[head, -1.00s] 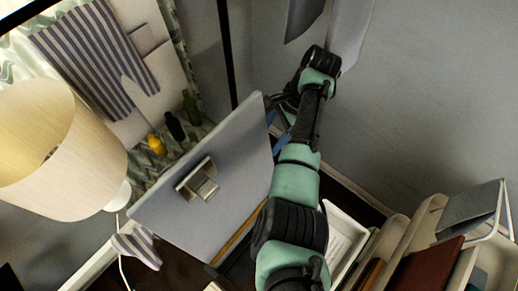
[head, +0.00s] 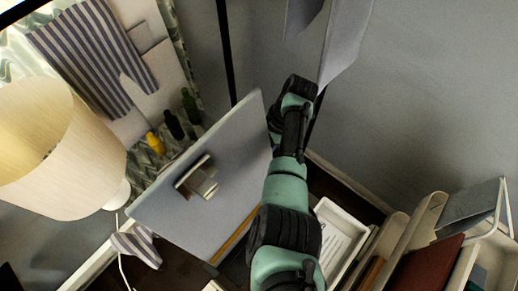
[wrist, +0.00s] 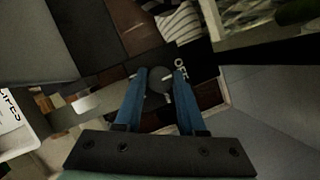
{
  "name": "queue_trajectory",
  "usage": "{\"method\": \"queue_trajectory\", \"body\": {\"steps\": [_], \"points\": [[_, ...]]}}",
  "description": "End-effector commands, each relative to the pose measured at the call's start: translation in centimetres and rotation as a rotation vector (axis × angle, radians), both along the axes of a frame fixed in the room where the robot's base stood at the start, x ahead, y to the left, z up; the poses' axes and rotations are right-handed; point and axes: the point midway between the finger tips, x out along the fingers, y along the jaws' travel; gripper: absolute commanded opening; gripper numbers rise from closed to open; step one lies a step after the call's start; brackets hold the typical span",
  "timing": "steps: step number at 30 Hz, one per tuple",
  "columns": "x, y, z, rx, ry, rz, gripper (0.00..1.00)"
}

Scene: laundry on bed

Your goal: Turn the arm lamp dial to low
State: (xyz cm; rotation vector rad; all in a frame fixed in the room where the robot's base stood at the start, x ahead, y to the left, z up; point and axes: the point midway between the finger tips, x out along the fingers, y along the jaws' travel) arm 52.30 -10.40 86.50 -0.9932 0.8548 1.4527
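The dial (wrist: 158,80) is a dark round knob in the wrist view, with white OFF lettering (wrist: 182,65) on the dark surface beside it. My gripper (wrist: 160,76) has two blue fingers, one on each side of the knob. The fingers stand apart; whether they touch the knob, or how far above it they are, I cannot tell. No low marking is readable. In the head view my gripper is hidden behind my arm and a grey panel, and the dial is not seen. I cannot clearly pick out the arm lamp.
The flat grey panel (head: 225,160) stands close left of my arm. A cream-shaded lamp (head: 60,150) is at the left, with small bottles (head: 173,124) behind. A white tray (head: 340,240) and books (head: 425,270) lie right of my arm. Grey sheets (head: 345,45) hang above.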

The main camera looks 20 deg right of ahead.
Motion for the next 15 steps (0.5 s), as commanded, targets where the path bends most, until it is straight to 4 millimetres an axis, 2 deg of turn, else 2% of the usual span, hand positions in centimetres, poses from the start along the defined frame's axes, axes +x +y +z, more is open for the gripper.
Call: {"method": "queue_trajectory", "body": {"steps": [1, 6, 15], "points": [[0.01, -0.01, 0.02, 0.000, 0.000, 0.000, 0.28], [0.01, -0.02, 0.02, 0.000, 0.000, 0.000, 0.00], [-0.01, -0.02, 0.13, -0.001, 0.000, -0.018, 0.00]]}}
